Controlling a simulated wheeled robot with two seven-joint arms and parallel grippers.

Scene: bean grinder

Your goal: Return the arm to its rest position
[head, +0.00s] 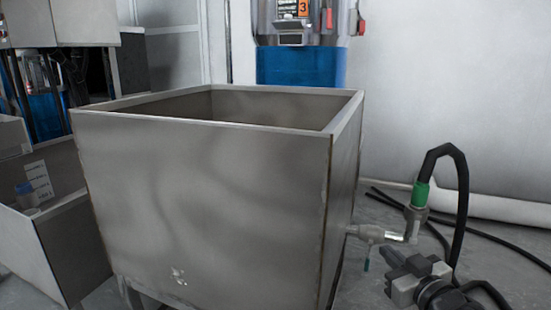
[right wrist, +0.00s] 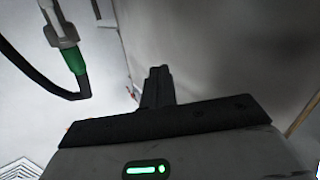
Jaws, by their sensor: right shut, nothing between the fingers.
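My right gripper (head: 397,257) is at the lower right of the head view, beside the right wall of a large grey metal bin (head: 210,190). In the right wrist view my right gripper (right wrist: 157,75) has its dark fingers together with nothing between them. The bin's grey wall (right wrist: 230,50) fills the right of that view. My left gripper is not in view.
A pipe with a valve (head: 372,235) sticks out of the bin's right side, close to my right gripper. A green-collared black hose (head: 421,194) joins it and also shows in the right wrist view (right wrist: 75,60). A smaller open metal box (head: 70,220) stands left.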

